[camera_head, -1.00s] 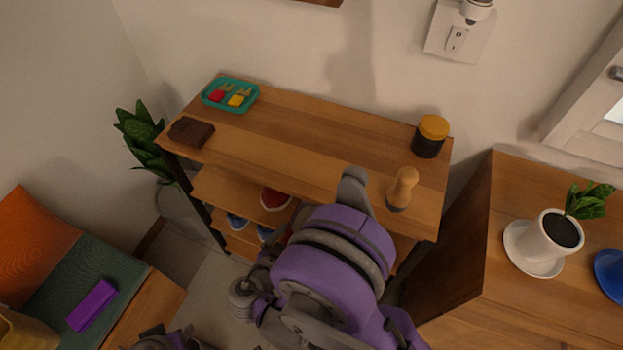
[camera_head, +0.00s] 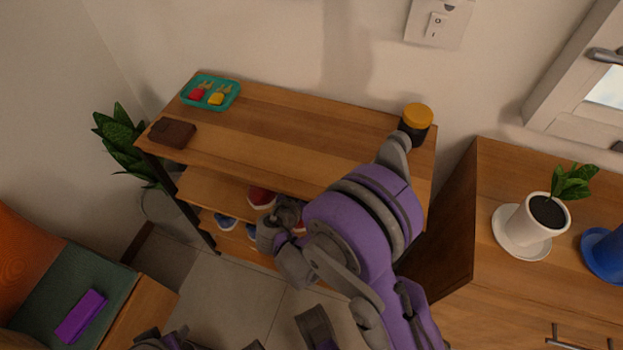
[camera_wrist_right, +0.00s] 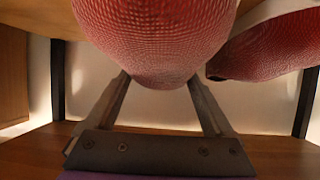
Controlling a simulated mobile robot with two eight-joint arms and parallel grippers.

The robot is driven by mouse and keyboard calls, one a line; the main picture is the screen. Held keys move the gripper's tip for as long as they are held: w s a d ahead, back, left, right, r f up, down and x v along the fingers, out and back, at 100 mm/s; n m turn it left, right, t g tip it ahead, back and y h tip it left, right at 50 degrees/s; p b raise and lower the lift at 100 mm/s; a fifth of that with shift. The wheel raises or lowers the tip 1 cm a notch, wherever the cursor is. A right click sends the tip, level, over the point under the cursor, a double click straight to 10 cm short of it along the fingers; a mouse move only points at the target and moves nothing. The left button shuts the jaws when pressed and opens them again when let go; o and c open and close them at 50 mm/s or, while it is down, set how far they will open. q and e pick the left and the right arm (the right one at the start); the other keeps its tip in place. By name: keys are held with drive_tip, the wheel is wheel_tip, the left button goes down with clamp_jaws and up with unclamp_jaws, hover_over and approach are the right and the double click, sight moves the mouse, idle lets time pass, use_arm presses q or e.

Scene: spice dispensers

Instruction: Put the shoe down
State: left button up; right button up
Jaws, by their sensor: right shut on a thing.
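A red woven shoe (camera_wrist_right: 155,35) fills the top middle of the right wrist view. My right gripper (camera_wrist_right: 160,82) is shut on it, a finger at each side of its rounded end. A second red shoe (camera_wrist_right: 265,50) with a pale edge is beside it on the right. In the head view my right gripper (camera_head: 283,222) is at the front of the wooden shelf unit. A red shoe (camera_head: 262,197) shows just left of it on a shelf, and a red sliver shows behind it. I cannot tell which is the held one. My left gripper is not clearly visible.
Blue shoes (camera_head: 226,222) stand on a lower shelf. The unit's top (camera_head: 290,130) carries a teal tray (camera_head: 232,99), a brown block (camera_head: 172,132) and a yellow-lidded jar (camera_head: 415,123). A cabinet (camera_head: 510,290) with a potted plant stands right. Tiled floor (camera_head: 225,300) is open in front.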

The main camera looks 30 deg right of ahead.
drive_tip(key=x, duration=0.3)
drive_tip(key=shift+w+d+r+b, duration=0.2)
drive_tip(key=shift+w+d+b, duration=0.1)
drive_tip(key=shift+d, duration=0.15)
drive_tip(key=shift+f, duration=0.4)
drive_tip(key=shift+a+r, duration=0.1)
drive_tip(key=o, duration=1.6)
drive_tip(key=shift+c, duration=0.2)
drive_tip(key=shift+s+a+r, duration=0.15)
drive_tip(key=shift+s+a, duration=0.05)
drive_tip(key=shift+a, duration=0.05)
drive_tip(key=p+v, duration=0.2)
drive_tip(key=v, duration=0.9)
drive_tip(key=shift+s+a+r, duration=0.1)
drive_tip(key=shift+s+a, duration=0.05)
drive_tip(key=shift+a, duration=0.05)
